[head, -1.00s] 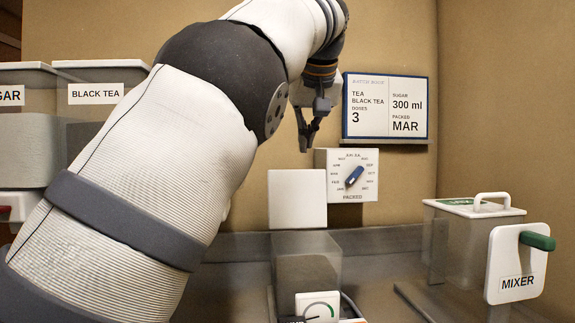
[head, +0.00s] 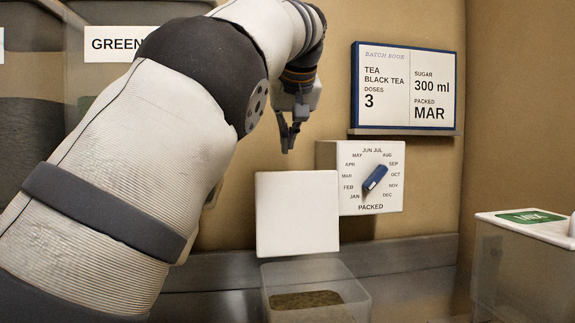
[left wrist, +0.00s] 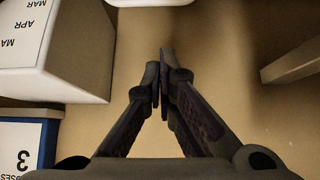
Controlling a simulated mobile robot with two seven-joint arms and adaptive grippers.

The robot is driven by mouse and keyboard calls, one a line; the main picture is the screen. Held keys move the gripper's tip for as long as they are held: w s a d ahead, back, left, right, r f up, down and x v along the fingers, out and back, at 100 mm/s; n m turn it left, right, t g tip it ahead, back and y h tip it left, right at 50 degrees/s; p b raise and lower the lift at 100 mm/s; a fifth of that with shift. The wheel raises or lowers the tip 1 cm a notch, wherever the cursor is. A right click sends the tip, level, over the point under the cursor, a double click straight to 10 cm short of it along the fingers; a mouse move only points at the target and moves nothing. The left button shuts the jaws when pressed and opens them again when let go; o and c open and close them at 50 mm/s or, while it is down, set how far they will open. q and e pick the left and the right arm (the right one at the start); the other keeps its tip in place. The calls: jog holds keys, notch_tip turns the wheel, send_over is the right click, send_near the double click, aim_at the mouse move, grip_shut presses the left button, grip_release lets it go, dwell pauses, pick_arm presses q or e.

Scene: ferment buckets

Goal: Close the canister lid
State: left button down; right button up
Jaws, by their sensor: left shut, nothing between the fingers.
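The canister (head: 316,287) stands below centre in the head view, a clear box with brown-green matter inside. Its white lid (head: 297,214) stands upright at the back edge, so the canister is open. My left gripper (head: 288,146) is shut and empty, above the lid's top edge and apart from it, near the back wall. In the left wrist view the shut fingers (left wrist: 160,75) point at bare wall, with a white edge at the top that may be the lid. My right gripper is not in view.
The month dial box (head: 362,178) is on the wall right of the lid. The batch book sign (head: 404,86) sits on a ledge above it. A clear container with a green label (head: 531,217) stands at right. A GREEN-labelled bin (head: 115,42) is at left, partly behind my arm.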

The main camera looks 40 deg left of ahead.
pick_arm(q)
jog(key=f, duration=0.3)
jog(key=f+p, duration=0.1)
jog(key=f, duration=0.1)
jog(key=shift+w+a+f, duration=0.3)
jog(key=shift+w+f, duration=0.05)
jog(key=shift+w, duration=0.05)
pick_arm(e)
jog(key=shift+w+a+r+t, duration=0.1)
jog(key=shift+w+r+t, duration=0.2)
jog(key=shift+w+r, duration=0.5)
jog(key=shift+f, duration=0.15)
